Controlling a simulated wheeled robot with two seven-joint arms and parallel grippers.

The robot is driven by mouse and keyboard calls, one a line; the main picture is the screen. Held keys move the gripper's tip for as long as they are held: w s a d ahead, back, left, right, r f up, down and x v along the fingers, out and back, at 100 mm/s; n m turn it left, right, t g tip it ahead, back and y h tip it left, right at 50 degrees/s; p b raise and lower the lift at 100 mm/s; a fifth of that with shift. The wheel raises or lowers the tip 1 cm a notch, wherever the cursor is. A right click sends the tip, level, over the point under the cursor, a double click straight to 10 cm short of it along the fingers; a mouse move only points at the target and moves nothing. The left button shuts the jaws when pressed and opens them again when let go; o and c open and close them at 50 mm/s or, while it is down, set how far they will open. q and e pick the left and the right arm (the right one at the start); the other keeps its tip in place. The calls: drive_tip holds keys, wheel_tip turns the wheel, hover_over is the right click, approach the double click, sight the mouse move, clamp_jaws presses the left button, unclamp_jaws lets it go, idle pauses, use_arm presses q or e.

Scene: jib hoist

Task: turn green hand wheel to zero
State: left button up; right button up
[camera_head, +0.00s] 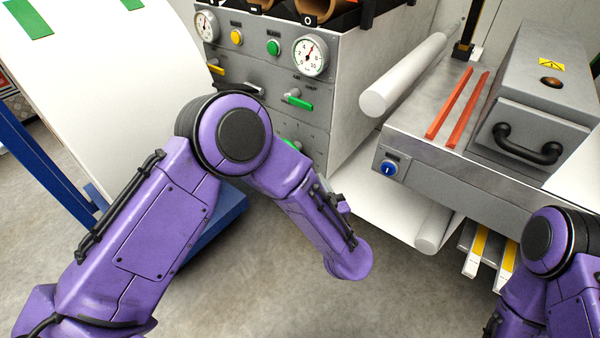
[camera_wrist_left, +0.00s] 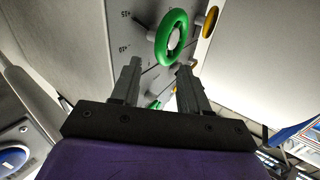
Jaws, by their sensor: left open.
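The green hand wheel (camera_wrist_left: 161,50) shows in the left wrist view as a thick ring with a grey hub, on a grey panel with scale marks beside it. My left gripper (camera_wrist_left: 159,69) is open, with its two dark fingers apart and pointing toward the wheel. The wheel lies beyond the fingertips, and nothing shows held between them. I cannot read the wheel's setting. In the head view, my left arm hides the gripper and the lower part of the panel. My right gripper is out of view.
The grey control panel (camera_head: 263,82) carries gauges, a yellow button (camera_head: 236,37), a green button (camera_head: 274,47) and a green-handled lever (camera_head: 298,101). A yellow-orange knob (camera_wrist_left: 211,20) sits near the wheel. A white roller (camera_head: 405,75) and a grey machine (camera_head: 440,150) stand right.

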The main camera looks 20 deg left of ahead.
use_arm(q)
drive_tip(key=b+x, duration=0.1)
drive_tip(key=x, duration=0.7)
drive_tip(key=shift+b, duration=0.35)
clamp_jaws()
